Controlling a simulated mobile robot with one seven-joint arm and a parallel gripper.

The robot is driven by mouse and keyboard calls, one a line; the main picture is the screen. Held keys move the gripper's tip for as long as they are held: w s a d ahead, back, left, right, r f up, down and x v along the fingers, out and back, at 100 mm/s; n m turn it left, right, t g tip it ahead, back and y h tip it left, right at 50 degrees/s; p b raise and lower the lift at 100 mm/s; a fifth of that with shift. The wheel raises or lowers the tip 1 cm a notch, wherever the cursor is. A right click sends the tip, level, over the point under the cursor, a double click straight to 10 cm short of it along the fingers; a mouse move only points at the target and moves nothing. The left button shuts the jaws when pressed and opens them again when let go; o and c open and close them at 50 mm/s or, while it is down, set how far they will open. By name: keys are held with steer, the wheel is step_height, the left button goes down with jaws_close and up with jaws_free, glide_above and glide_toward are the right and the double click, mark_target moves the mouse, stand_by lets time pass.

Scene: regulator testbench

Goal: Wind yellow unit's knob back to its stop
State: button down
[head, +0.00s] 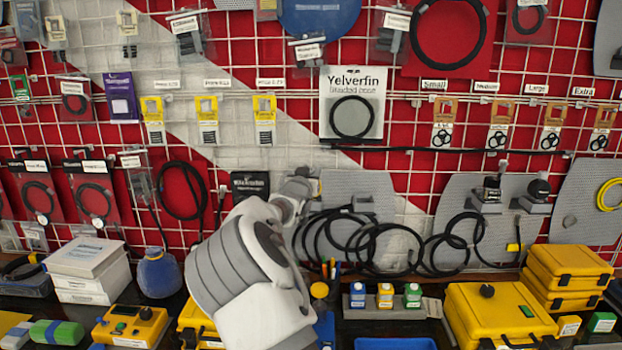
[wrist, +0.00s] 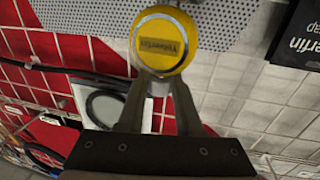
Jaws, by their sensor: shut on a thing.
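In the wrist view, a round yellow-faced part (wrist: 162,42) with a silvery rim and a small name label shows at the fingertips of my gripper (wrist: 162,78). I take it as part of the yellow unit. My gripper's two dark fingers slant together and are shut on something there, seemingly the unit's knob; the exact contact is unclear. A grey perforated panel (wrist: 80,18) lies behind. In the head view, my arm reaches up to the left edge of the grey panel (head: 345,188), and the unit and fingertips cannot be made out there.
Black hoses (head: 370,245) hang in loops right of my arm. A yellow case with a black knob (head: 500,312) stands at the lower right. Small bottles (head: 385,296) and a yellow instrument box (head: 130,325) stand on the bench. A black card (wrist: 296,38) hangs beside the panel.

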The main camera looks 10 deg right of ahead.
steer(key=c, duration=0.6)
jaws_free()
steer(key=shift+o, duration=0.2)
steer(key=b+v, duration=0.2)
steer(key=v, duration=1.5)
steer(key=shift+s, duration=0.25)
